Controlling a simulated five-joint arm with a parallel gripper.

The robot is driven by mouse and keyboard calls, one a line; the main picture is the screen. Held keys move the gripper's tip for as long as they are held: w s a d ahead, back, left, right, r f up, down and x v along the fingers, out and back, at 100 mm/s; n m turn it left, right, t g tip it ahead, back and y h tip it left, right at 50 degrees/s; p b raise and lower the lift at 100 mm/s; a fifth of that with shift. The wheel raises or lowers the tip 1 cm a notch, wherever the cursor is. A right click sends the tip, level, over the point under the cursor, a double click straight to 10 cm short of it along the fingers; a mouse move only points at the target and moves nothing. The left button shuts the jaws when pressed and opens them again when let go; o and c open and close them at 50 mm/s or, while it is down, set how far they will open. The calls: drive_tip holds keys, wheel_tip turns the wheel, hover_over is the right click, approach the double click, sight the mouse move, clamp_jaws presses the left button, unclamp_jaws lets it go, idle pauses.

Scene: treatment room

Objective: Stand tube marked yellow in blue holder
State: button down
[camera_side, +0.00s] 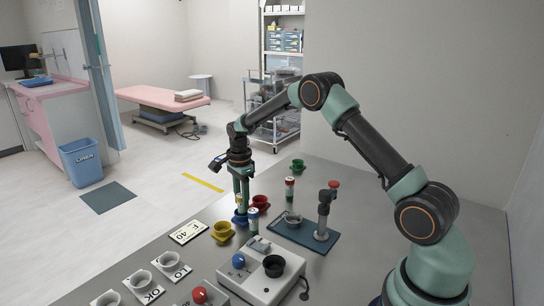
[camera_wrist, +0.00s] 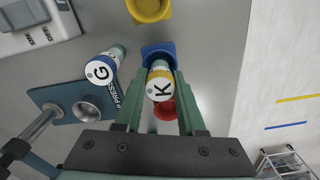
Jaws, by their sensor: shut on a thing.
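The yellow-marked tube (camera_wrist: 160,84), with a white cap lettered K, is between the fingers of my gripper (camera_wrist: 156,100) in the wrist view. My gripper is shut on it and points down. The blue holder (camera_wrist: 158,50) is directly under the tube, and part of it is hidden by the tube. In the side view my gripper (camera_side: 241,200) is low over the blue holder (camera_side: 239,218), with a little of the yellow-marked tube (camera_side: 239,199) showing. The tube looks upright and its lower end is at the holder's mouth; I cannot tell if it rests on the bottom.
A blue-marked tube (camera_side: 253,220) lettered G stands close by on the right. Yellow (camera_side: 222,232), red (camera_side: 262,201) and green (camera_side: 298,166) holders are around. A red-marked tube (camera_side: 290,189), a press on a dark plate (camera_side: 318,247) and a control box (camera_side: 262,287) stand right and in front.

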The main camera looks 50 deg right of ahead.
drive_tip(key=shift+f, duration=0.55)
idle(0.4)
drive_tip(key=c, duration=0.8)
unclamp_jaws()
drive_tip(key=shift+r, duration=5.5)
